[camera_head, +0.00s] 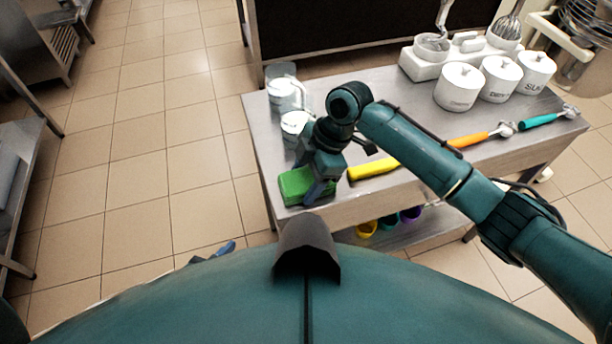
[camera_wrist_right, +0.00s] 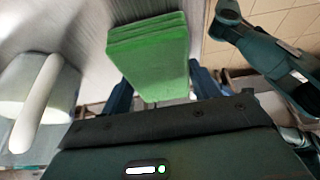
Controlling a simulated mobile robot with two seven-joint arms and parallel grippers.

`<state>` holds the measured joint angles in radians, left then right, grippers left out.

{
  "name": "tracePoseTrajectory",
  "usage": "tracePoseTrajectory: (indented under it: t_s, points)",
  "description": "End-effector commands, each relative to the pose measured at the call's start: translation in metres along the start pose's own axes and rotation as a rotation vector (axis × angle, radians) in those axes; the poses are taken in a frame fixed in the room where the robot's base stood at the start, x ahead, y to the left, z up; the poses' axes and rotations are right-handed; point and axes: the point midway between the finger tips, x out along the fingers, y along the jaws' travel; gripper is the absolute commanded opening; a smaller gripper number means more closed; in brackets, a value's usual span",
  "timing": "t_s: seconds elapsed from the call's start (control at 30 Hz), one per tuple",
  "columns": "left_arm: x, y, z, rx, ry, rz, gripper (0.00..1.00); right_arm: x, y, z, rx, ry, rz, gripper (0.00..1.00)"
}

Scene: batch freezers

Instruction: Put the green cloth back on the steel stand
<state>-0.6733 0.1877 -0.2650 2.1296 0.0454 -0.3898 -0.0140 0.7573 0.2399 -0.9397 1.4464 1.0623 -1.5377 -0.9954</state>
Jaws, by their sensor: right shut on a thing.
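The green cloth (camera_head: 296,184) is a thick folded block at the near left corner of the steel stand (camera_head: 345,208). My right gripper (camera_head: 318,188) is shut on it. In the right wrist view the cloth (camera_wrist_right: 150,50) extends out from between the blue fingers (camera_wrist_right: 160,92), with its layered edge showing. The cloth is over or on the stand's top; I cannot tell whether it touches. My left gripper (camera_head: 222,252) shows only as a small blue tip beyond my body at the lower left, so its opening is hidden.
White containers (camera_head: 294,123) stand just behind the cloth; one with a handle shows at left in the right wrist view (camera_wrist_right: 38,100). Yellow (camera_head: 375,168), orange (camera_head: 468,140) and teal-handled (camera_head: 540,119) tools lie along the front. Lidded white canisters (camera_head: 460,88) stand at back right.

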Motion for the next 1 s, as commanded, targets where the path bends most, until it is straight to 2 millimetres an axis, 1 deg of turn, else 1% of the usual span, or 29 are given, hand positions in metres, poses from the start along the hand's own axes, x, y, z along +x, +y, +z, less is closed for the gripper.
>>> tracePoseTrajectory:
  t_s: [0.33,0.37,0.6,0.87,0.97,1.0]
  points:
    - [0.002,0.001,-0.001,-0.011,0.003,-0.002,0.36,0.004,0.000,0.001,-0.001,0.001,0.001,0.43]
    - [0.001,0.001,-0.001,-0.012,0.003,-0.003,0.36,0.003,0.000,0.001,-0.001,0.001,0.002,0.63]
    - [0.002,0.001,-0.001,-0.013,0.004,-0.002,0.36,0.003,0.000,0.001,-0.001,0.001,0.002,0.82]
    - [0.001,0.001,-0.001,-0.011,0.003,-0.002,0.36,0.002,0.000,0.000,-0.001,0.001,0.002,0.83]
    - [0.001,0.001,-0.002,-0.007,0.002,-0.001,0.36,-0.005,0.001,0.000,-0.001,0.000,0.003,0.83]
    - [0.001,0.001,-0.002,-0.005,0.002,-0.001,0.36,-0.011,0.001,0.000,-0.001,0.000,0.004,0.83]
